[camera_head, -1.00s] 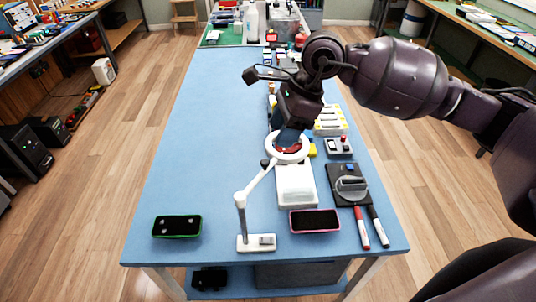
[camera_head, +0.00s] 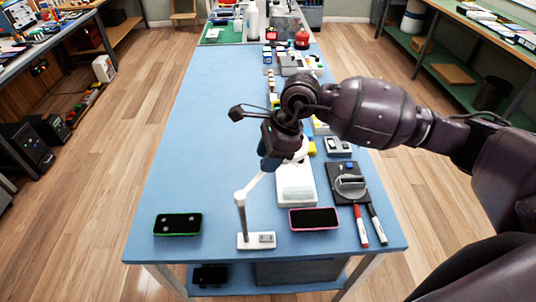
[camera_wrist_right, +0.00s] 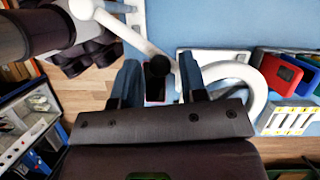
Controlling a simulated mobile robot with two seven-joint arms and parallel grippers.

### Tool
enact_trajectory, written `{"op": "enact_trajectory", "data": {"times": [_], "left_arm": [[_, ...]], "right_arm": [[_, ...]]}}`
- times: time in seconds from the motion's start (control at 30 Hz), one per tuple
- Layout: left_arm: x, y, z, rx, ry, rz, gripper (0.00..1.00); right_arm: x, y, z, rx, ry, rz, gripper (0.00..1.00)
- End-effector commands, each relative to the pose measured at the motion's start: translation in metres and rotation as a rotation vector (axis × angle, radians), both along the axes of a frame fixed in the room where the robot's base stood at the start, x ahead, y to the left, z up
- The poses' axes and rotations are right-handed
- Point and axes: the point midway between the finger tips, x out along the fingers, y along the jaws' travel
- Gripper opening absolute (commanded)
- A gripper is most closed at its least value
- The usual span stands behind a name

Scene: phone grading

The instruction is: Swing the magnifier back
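The white magnifier (camera_head: 255,186) stands on its base (camera_head: 257,241) at the near end of the blue table. Its arm slants up to the right, and its ring is mostly hidden behind my right gripper (camera_head: 272,160). In the right wrist view the ring (camera_wrist_right: 258,85) is to the right of the fingers, and the magnifier's arm (camera_wrist_right: 133,37) runs to a dark joint near the fingertips. The right gripper's fingers (camera_wrist_right: 160,72) are apart, on either side of that joint. I cannot tell whether they touch it. My left gripper is not in view.
A green-edged phone (camera_head: 178,224) lies left of the base and a pink-edged phone (camera_head: 314,218) right of it. A white box-like device (camera_head: 296,190), a black device with a grey dial (camera_head: 350,186) and two markers (camera_head: 361,226) are on the right.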

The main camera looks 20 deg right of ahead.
Motion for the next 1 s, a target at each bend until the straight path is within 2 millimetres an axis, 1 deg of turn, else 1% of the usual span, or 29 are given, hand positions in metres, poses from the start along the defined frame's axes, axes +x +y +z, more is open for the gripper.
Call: {"op": "enact_trajectory", "data": {"times": [0.03,0.23,0.47,0.67,0.77,0.87,1.0], "left_arm": [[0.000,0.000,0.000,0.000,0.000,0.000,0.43],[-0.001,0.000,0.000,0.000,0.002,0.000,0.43],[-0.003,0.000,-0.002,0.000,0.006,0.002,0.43],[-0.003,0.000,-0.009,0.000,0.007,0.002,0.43],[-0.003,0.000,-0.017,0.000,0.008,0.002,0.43],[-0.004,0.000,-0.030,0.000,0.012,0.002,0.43],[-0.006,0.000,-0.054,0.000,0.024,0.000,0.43]], "right_arm": [[0.000,0.000,0.000,0.000,0.000,0.000,0.31],[0.000,0.000,0.000,0.000,0.000,0.000,0.01],[0.000,0.000,0.000,0.000,0.001,0.001,0.00],[0.003,0.002,-0.002,-0.001,0.001,0.035,0.00],[0.007,0.005,-0.003,0.000,0.001,0.077,0.00],[0.012,0.009,-0.005,0.000,0.000,0.139,0.00],[0.020,0.017,-0.007,0.000,0.002,0.250,0.00]]}}
